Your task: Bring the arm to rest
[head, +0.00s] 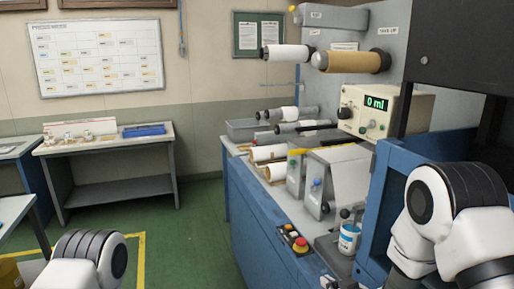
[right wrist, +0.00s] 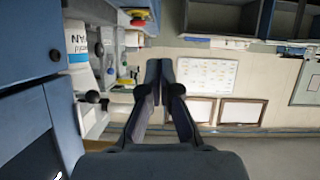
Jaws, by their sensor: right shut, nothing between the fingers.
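My right gripper (right wrist: 160,68) shows in the right wrist view, with its two dark fingers together and nothing held between them. Its fingertips are in front of the distant wall, apart from any object. In the head view my white and black right arm comes in at the right, in front of the blue machine frame (head: 375,215). Part of my left arm shows at the bottom left of the head view; its gripper is out of frame.
The rewinder bench (head: 250,212) holds white rolls, a control box (head: 385,112), a labelled jar (head: 349,238) and a button box (head: 296,240). A grey table (head: 115,190) stands at the back left. Green floor between them is clear.

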